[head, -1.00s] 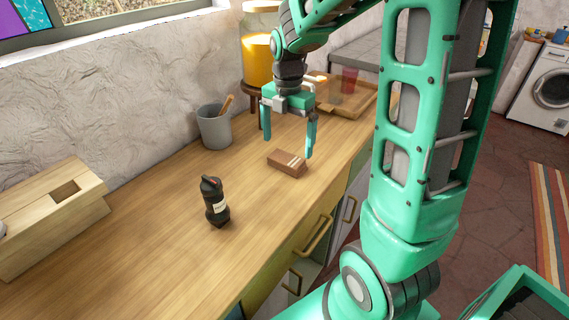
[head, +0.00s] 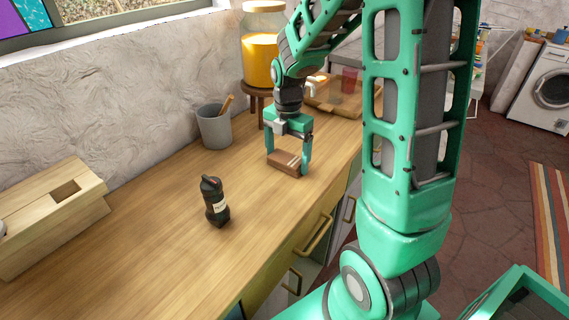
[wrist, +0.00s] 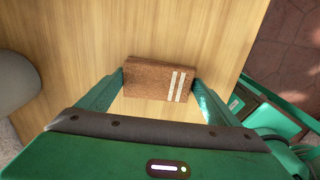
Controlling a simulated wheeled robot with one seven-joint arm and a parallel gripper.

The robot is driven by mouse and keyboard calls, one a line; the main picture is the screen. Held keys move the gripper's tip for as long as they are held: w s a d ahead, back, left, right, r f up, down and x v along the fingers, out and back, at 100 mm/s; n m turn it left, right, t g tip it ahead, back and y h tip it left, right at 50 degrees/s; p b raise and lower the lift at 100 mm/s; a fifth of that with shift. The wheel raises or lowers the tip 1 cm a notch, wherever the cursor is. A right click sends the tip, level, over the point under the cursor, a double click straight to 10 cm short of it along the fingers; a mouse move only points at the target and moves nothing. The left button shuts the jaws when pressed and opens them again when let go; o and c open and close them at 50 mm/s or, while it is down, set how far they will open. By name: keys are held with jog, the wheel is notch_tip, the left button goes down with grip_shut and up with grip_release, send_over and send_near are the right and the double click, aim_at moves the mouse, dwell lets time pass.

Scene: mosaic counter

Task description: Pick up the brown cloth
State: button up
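The brown cloth (head: 285,163) is a small folded brown block with two pale stripes near one end. It lies on the wooden counter near its front edge. It also shows in the wrist view (wrist: 148,80), stripes toward the right. My gripper (head: 288,168) is down at the counter with one finger at each end of the cloth. In the wrist view the fingertips (wrist: 159,82) are at or very near its left and right ends. I cannot tell whether they press on it.
A dark bottle (head: 215,202) stands on the counter left of the cloth. A grey cup (head: 214,130) with a wooden utensil, a yellow-filled jar (head: 262,55) on a stand and a wooden tray (head: 335,100) are behind. A wooden box (head: 45,220) is at far left.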

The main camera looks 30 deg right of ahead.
aim_at(286, 160)
jog(key=shift+c, duration=1.1)
jog(key=shift+r, duration=0.45)
jog(key=r, duration=0.3)
jog(key=shift+s+a+r, duration=0.2)
jog(key=shift+a+r, duration=0.2)
jog(key=s+a+r, duration=0.6)
jog(key=a, duration=0.2)
jog(key=shift+s+a+r, duration=0.15)
jog(key=shift+a, duration=0.25)
